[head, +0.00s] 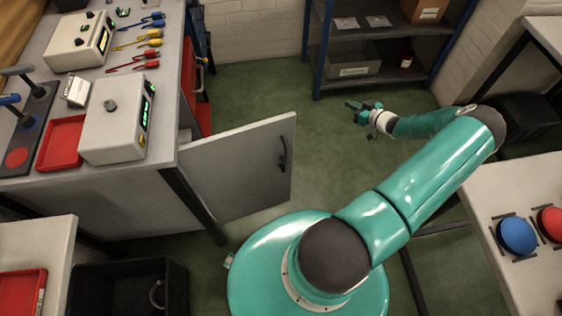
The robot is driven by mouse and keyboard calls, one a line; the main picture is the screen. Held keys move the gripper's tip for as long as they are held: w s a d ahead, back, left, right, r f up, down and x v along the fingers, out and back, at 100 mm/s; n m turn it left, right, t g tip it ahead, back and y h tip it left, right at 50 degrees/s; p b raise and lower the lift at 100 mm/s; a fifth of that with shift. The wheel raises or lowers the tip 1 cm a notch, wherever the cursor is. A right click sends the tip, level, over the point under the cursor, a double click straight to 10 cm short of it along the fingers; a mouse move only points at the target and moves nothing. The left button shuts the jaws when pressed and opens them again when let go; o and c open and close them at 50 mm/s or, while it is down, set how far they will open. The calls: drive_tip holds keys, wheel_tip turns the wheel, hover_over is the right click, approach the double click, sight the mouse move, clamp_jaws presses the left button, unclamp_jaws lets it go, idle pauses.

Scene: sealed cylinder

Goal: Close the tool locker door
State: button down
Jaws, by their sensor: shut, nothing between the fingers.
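The tool locker door (240,168) is a grey panel under the left workbench. It stands open, swung out from the bench's front leg into the aisle. A dark handle (283,154) sits near its free edge. My gripper (353,105) is up and to the right of the door's free edge, apart from it, over the green floor. Its fingers are small in the view and point left; they look closed and hold nothing. The locker's inside is mostly hidden behind the door.
The workbench (120,178) carries grey instrument boxes, a red tray (62,143) and coloured leads. Blue-framed shelves (375,50) stand at the back. A table with blue (516,236) and red buttons is at right. Green floor (255,95) is clear between bench and shelves.

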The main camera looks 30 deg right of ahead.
drive_tip(key=s+a+n+y, duration=0.4)
drive_tip(key=s+a+n, duration=0.6)
drive_tip(key=a+n, duration=0.25)
drive_tip(key=s+a+n+y, duration=0.5)
drive_tip(key=s+a+n, duration=0.5)
drive_tip(key=a+n, duration=0.25)
drive_tip(key=w+d+x, duration=0.1)
drive_tip(key=d+x, duration=0.1)
drive_tip(key=x, duration=1.1)
drive_tip(key=shift+w+m, duration=0.4)
drive_tip(key=shift+w, duration=0.05)
